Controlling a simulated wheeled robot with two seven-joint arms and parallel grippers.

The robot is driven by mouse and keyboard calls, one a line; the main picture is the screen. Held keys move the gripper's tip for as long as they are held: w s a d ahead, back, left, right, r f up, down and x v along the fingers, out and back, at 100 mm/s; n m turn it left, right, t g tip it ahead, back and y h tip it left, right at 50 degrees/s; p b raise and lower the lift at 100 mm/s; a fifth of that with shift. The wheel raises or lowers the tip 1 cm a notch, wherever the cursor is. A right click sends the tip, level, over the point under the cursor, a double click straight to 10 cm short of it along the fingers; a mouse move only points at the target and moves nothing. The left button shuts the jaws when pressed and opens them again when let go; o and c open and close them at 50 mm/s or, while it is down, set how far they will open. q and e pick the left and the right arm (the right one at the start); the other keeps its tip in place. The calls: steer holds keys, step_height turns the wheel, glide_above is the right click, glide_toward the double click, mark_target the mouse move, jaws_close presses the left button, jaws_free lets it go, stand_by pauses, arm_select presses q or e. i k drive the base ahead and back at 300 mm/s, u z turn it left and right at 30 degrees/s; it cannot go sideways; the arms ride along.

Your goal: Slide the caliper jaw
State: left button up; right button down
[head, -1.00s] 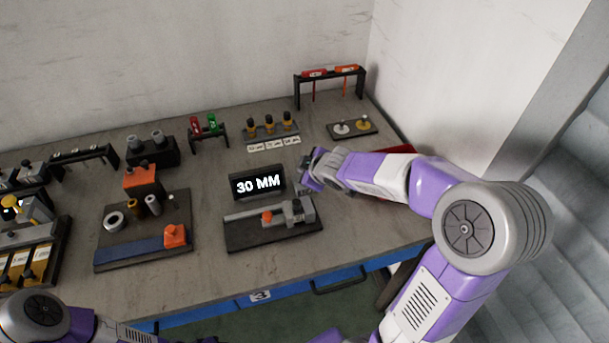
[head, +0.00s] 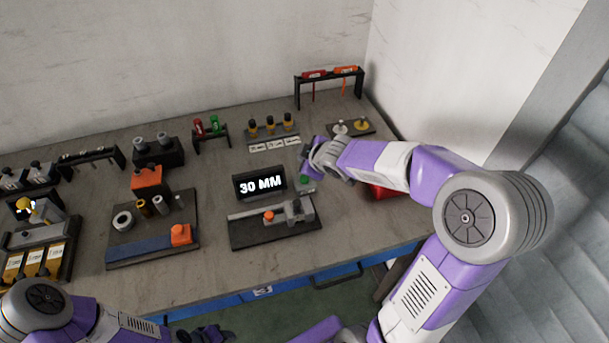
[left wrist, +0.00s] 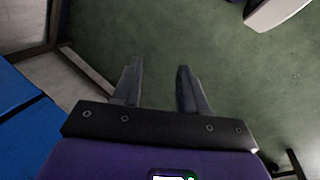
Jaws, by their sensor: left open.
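The caliper (head: 272,231) lies on a dark base near the front middle of the table. It has a grey beam, a grey sliding jaw block (head: 298,211) toward its right end and an orange knob (head: 268,216) near its middle. A black display (head: 260,183) reading "30 MM" stands just behind it. My right gripper (head: 306,168) is behind and right of the caliper, apart from it; its fingers are too small to judge. My left gripper (head: 205,334) is low in front of the table; in the left wrist view its fingers (left wrist: 158,85) are open and empty above the green floor.
A fixture board (head: 150,250) with orange blocks stands at left. Behind are labelled yellow-black pieces (head: 270,128) and a tool rack (head: 330,76).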

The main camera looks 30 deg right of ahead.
mark_target(269, 219)
steer(key=z, duration=0.05)
steer(key=k, duration=1)
steer(key=u, duration=0.05)
